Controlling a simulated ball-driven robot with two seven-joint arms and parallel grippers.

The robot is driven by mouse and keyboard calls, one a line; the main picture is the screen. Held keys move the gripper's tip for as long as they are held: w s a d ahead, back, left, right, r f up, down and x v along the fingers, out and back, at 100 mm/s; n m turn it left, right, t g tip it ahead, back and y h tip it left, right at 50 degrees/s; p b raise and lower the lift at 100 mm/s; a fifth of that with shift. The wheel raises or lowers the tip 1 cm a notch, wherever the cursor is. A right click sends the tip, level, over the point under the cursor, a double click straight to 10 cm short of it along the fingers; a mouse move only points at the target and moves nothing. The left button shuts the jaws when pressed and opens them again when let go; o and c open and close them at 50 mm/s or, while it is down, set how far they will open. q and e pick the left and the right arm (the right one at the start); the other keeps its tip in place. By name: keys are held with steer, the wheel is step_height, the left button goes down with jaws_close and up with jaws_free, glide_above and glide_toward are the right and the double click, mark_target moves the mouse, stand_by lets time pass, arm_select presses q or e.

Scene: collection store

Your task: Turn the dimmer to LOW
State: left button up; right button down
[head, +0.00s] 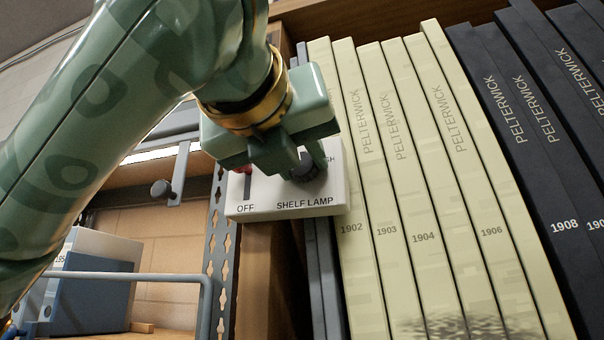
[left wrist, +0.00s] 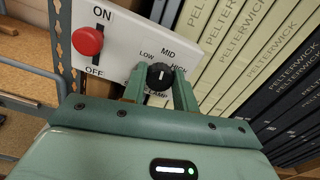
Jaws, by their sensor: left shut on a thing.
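The white switch plate (head: 285,209), lettered OFF and SHELF LAMP, is fixed at the shelf upright. Its black dimmer knob (head: 308,171) shows partly between my left gripper's fingers (head: 298,166). In the left wrist view, the knob (left wrist: 160,78) sits below the LOW, MID and HIGH marks. Its white pointer line points up, roughly toward MID. My left gripper (left wrist: 160,90) is shut on the knob, a finger on each side. The lower part of the plate's lettering is hidden by the gripper. My right gripper is not in view.
A red ON/OFF knob (left wrist: 88,41) sits in a slot left of the dimmer. Cream PELTERWICK volumes (head: 375,200) stand close on the right, with dark ones (head: 520,130) beyond. A perforated metal upright (head: 222,265) and a blue-grey box (head: 95,290) are at left.

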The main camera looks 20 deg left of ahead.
arm_select(q)
steer(key=shift+a+f+n+b, duration=0.1)
steer(key=shift+f+n+b, duration=0.05)
steer(key=shift+n+b, duration=4.25)
steer(key=shift+n+p, duration=0.4)
steer(key=shift+n, duration=0.1)
steer(key=o, duration=1)
steer(key=shift+c, duration=0.2)
steer(key=shift+s, duration=0.15)
steer(key=s+b, duration=0.5)
steer(key=s, duration=1.1)
steer(key=shift+a, duration=0.3)
